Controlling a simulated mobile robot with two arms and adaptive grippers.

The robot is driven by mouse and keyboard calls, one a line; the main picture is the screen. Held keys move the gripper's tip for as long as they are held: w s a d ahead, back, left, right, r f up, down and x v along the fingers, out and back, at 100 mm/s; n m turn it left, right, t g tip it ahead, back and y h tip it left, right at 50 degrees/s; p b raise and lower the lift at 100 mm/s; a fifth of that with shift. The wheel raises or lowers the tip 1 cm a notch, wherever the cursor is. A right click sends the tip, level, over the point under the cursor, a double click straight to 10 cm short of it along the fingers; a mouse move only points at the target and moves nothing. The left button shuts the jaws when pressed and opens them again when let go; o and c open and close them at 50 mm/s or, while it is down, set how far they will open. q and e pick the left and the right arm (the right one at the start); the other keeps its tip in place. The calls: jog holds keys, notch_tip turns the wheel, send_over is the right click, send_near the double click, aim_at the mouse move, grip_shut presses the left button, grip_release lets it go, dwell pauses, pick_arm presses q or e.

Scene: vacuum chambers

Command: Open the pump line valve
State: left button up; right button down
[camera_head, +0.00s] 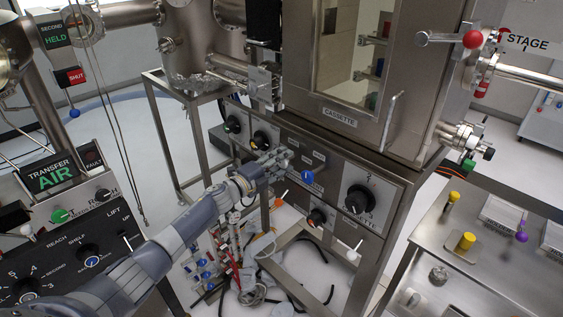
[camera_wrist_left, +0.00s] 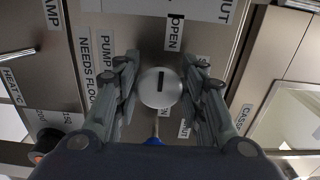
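The pump line panel is on the steel cabinet front. In the head view, a blue knob (camera_head: 307,177) shows just right of my left gripper (camera_head: 276,161). The left gripper is open, with its fingers (camera_wrist_left: 161,80) on either side of the silver hub, close to it. I cannot tell whether they touch it. My right gripper is not in view.
A large black dial (camera_head: 358,199) is right of the gripper on the same cabinet. A white-tipped lever (camera_head: 352,254) and a small dark knob (camera_head: 317,217) lie below. The cassette door (camera_head: 345,110) is above. A steel bench (camera_head: 440,290) stands at the right.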

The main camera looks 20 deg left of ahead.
pick_arm(q)
jog(key=shift+o, duration=0.9)
jog(key=v, duration=1.2)
